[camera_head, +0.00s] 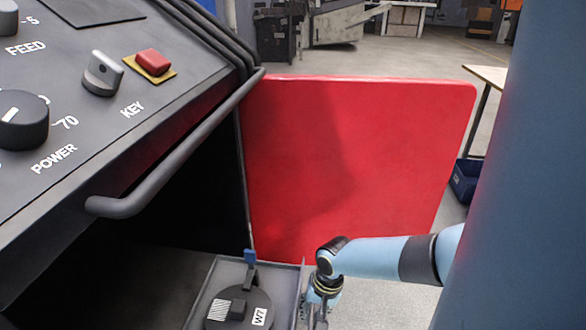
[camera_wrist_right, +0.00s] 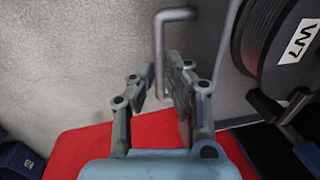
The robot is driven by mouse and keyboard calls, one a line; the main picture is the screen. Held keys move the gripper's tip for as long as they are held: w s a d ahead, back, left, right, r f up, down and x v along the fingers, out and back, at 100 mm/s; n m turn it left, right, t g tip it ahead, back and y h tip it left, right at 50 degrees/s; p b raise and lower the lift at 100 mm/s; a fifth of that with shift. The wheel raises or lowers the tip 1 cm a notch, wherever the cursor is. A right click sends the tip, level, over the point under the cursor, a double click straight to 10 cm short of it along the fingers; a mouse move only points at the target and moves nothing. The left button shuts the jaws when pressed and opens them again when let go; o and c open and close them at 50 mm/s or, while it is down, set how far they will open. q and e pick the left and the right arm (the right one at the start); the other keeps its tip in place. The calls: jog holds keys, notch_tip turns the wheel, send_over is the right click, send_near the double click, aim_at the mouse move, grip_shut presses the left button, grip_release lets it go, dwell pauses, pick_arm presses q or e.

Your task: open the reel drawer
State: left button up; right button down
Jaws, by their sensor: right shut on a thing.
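The reel drawer (camera_head: 205,285) shows at the bottom of the head view, out from the dark opening under the control panel. A dark reel (camera_head: 240,308) with a white W7 label lies in it; the reel also shows at the upper right of the right wrist view (camera_wrist_right: 255,60). A grey bent bar handle (camera_wrist_right: 159,45) is in the right wrist view. My right gripper (camera_wrist_right: 158,82) is shut on this handle, with a finger on either side of the bar. In the head view the right gripper (camera_head: 318,312) is beside the drawer's right edge, its fingertips hardly visible. My left gripper is not in view.
A red panel (camera_head: 350,160) stands upright behind my right arm. The control panel (camera_head: 95,95) with knobs and a dark rail (camera_head: 185,150) overhangs the opening at the left. A blue bin (camera_head: 464,180) is at the right. Concrete floor shows around the panel.

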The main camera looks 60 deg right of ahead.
jog(key=shift+s+d, duration=0.15)
jog(key=shift+s, duration=0.2)
jog(key=c, duration=1.6)
grip_release()
jog(key=shift+c, duration=0.2)
notch_tip(320, 180, up, 12)
jog(key=s, duration=0.2)
jog(key=shift+d+f, duration=0.15)
jog(key=shift+d, duration=0.25)
jog(key=shift+w, duration=0.1)
